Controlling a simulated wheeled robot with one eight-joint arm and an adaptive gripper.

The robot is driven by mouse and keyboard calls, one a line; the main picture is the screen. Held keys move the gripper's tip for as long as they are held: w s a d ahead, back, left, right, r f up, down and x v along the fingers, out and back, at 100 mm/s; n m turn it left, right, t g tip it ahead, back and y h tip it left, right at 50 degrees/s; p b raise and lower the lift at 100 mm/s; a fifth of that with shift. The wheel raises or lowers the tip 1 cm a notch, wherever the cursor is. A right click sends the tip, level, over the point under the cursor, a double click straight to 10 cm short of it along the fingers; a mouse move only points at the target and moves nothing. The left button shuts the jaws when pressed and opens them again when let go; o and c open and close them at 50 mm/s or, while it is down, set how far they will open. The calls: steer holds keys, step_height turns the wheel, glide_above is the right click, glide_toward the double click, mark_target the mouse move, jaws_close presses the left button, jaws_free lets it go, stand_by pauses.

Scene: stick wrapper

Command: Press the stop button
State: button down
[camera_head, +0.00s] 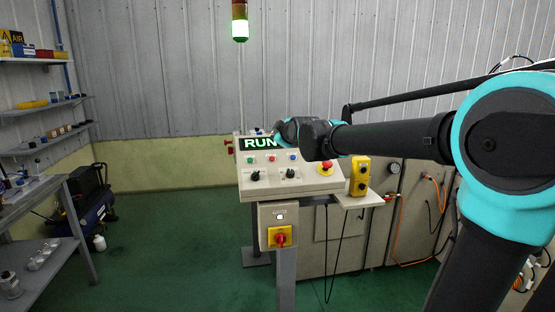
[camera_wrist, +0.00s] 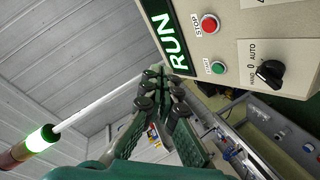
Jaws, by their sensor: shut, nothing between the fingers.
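The red stop button (camera_wrist: 210,24) is on the beige control panel (camera_wrist: 290,22) in the wrist view, labelled STOP, with the green start button (camera_wrist: 218,67) beside it. In the head view, the stop button (camera_head: 271,158) is a small red dot below the green RUN display (camera_head: 258,143). My gripper (camera_head: 280,131) is in front of the panel's upper edge and covers the display's right end. In the wrist view my gripper (camera_wrist: 168,88) is shut and empty, its tips beside the RUN display (camera_wrist: 170,42), apart from the stop button.
A black HAND/AUTO knob (camera_wrist: 269,73) lies near the buttons. A red emergency button (camera_head: 326,167) and a yellow pendant (camera_head: 360,175) are at the panel's right. A yellow-backed red switch (camera_head: 280,238) is below.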

mark_target(272, 159)
stand_by(0.3)
steer(key=shift+w+a+f, duration=0.2)
steer(key=shift+w+f, duration=0.45)
steer(key=shift+f, duration=0.65)
steer(key=shift+w+a+f, duration=0.15)
steer(key=shift+w+f, duration=0.5)
steer(key=shift+f, duration=0.65)
steer(key=shift+w+a+f, duration=0.2)
steer(key=shift+w+f, duration=0.45)
steer(key=shift+f, duration=0.65)
steer(key=shift+f, duration=0.1)
steer(key=shift+w+f, duration=0.2)
steer(key=shift+f, duration=0.1)
steer(key=shift+w+a+f, duration=0.1)
steer(key=shift+w+f, duration=0.05)
steer(key=shift+f, duration=0.15)
steer(key=shift+s+r, duration=0.35)
steer(key=shift+r, duration=0.35)
